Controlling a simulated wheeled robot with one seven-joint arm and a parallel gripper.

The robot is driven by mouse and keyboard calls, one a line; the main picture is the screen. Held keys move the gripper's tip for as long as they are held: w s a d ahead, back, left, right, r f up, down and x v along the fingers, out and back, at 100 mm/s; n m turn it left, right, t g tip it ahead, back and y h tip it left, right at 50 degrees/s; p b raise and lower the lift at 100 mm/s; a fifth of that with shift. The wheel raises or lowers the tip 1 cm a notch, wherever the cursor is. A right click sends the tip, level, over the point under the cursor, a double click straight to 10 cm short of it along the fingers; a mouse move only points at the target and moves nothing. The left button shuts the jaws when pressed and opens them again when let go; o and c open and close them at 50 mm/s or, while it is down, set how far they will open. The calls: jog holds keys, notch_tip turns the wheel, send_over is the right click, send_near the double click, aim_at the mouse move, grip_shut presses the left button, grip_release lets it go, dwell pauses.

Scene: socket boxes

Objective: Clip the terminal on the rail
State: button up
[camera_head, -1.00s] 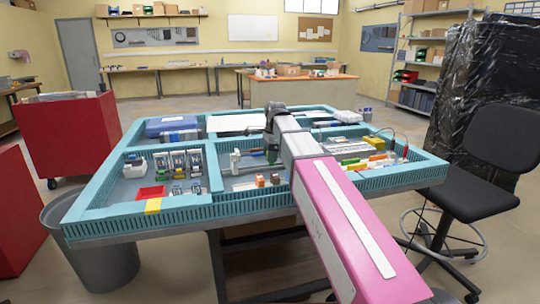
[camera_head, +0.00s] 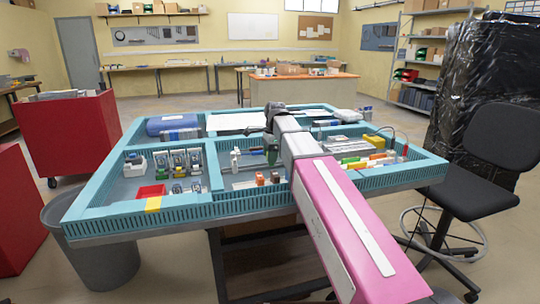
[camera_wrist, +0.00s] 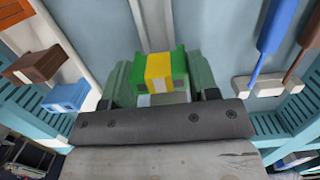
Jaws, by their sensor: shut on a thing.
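A green and yellow terminal (camera_wrist: 160,72) sits between the two grey-green fingers of my gripper (camera_wrist: 160,85) in the wrist view. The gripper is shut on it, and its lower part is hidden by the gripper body. A pale strip (camera_wrist: 66,32), which looks like the rail, runs at the left of the held terminal. A brown terminal (camera_wrist: 33,66) and a blue terminal (camera_wrist: 66,96) lie at that side, apart from the gripper. In the head view my arm hides most of the gripper; a small green part (camera_head: 272,154) shows beside it.
The teal divided tray (camera_head: 180,221) has raised walls around its compartments. Blue-handled (camera_wrist: 272,27) and brown-handled tools stand in a pale holder (camera_wrist: 262,87) at the right of the wrist view.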

jog(key=shift+f, duration=0.6)
jog(key=o, duration=1.4)
jog(key=shift+r, duration=0.1)
jog(key=shift+r, duration=3.7)
